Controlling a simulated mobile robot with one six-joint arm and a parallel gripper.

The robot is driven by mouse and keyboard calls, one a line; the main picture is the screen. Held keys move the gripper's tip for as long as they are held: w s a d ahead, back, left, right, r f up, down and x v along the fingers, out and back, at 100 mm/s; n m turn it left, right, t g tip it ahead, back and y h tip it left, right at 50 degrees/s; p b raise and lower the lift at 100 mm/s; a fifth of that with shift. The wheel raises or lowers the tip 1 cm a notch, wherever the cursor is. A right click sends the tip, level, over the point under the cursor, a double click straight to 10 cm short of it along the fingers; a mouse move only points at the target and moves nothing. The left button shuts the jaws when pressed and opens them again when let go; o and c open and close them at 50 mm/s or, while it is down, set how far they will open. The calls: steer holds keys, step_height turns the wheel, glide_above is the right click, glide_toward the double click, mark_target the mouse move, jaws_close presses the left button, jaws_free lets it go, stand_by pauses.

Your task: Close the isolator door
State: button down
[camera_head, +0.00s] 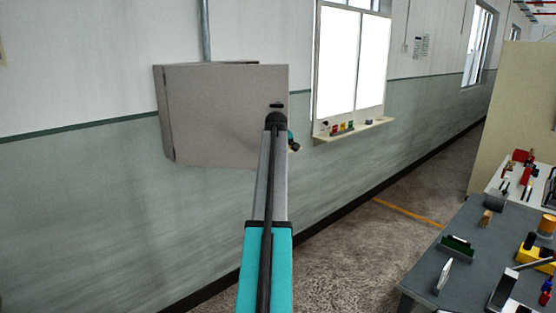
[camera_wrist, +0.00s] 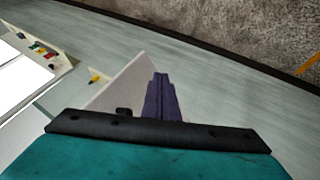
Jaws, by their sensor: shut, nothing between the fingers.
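The isolator (camera_head: 215,115) is a light grey box on the wall, left of the window in the head view.
A window sill (camera_head: 352,131) with small coloured items is right of the isolator. A dark workbench (camera_head: 425,270) with several tools stands at the lower right. Open floor (camera_head: 350,250) lies between wall and bench. A small yellow item (camera_wrist: 97,76) shows beyond the panel.

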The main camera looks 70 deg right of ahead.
steer(key=s+a+r+b, duration=0.2)
steer(key=s+a+r, duration=0.1)
steer(key=r, duration=0.4)
steer(key=shift+s+a+r+b, duration=0.3)
steer(key=shift+s+r+b, duration=0.05)
steer(key=shift+s, duration=0.35)
steer(key=w+a+f+t+h+p, duration=0.1)
steer(key=w+f+t+h+p, duration=0.2)
steer(key=w, duration=0.5)
steer(key=w+a+f+t+h+p, duration=0.1)
steer(key=w+a+t+h, duration=0.1)
steer(key=w+t, duration=0.4)
steer(key=s+a+f+m+g+h+p, duration=0.2)
steer(key=s+f+m+g+h, duration=0.3)
steer(key=s+f+m+g, duration=0.3)
steer(key=s+a+m, duration=0.1)
steer(key=s+m, duration=0.1)
steer(key=shift+a+f+m+h, duration=0.2)
steer(key=shift+m+h, duration=0.1)
steer(key=shift+d, duration=0.1)
steer(key=x, duration=1.4)
